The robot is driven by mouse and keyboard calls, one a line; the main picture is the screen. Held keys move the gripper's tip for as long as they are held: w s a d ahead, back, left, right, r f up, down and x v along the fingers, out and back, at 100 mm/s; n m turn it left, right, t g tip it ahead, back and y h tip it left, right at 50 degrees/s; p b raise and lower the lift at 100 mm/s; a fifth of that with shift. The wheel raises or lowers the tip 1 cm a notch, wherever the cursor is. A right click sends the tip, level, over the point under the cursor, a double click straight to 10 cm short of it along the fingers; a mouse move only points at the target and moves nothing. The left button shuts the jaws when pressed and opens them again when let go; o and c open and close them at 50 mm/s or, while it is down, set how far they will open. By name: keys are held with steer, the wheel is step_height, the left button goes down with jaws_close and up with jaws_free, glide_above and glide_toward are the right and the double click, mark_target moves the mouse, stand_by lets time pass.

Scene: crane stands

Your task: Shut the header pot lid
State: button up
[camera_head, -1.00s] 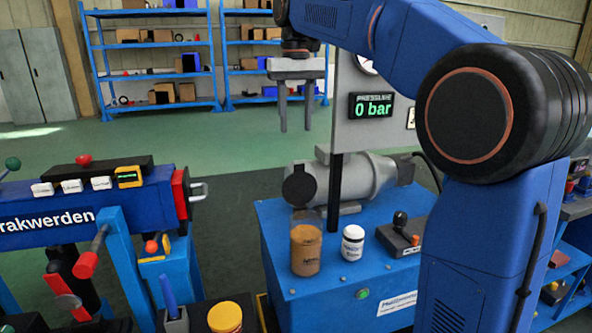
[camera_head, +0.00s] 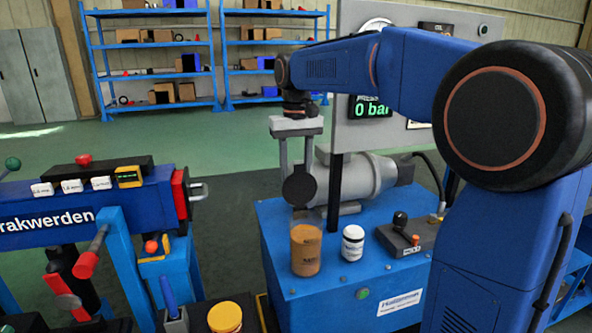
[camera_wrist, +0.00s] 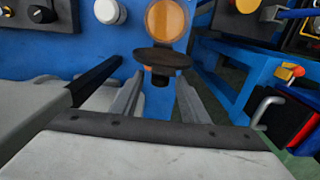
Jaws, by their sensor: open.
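The header pot (camera_head: 306,252) is an amber jar on the near left part of the blue bench. In the wrist view the pot (camera_wrist: 168,18) shows its round orange top. Its dark round lid (camera_head: 299,188) stands open, raised above the pot's far rim. In the wrist view the lid (camera_wrist: 160,57) is a flattened dark disc with a small knob below it. My gripper (camera_head: 297,168) points down just behind the lid, its lower ends partly hidden by it. In the wrist view my gripper (camera_wrist: 160,92) is open, its fingers either side of the knob; I cannot tell if they touch.
A white jar (camera_head: 352,242) stands right of the pot, and a control box with a black knob (camera_head: 400,236) is further right. A dark post (camera_head: 335,190) and a grey motor (camera_head: 368,177) stand behind. A blue machine (camera_head: 90,205) is at the left.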

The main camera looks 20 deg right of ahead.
steer(key=shift+c, duration=0.6)
jaws_close()
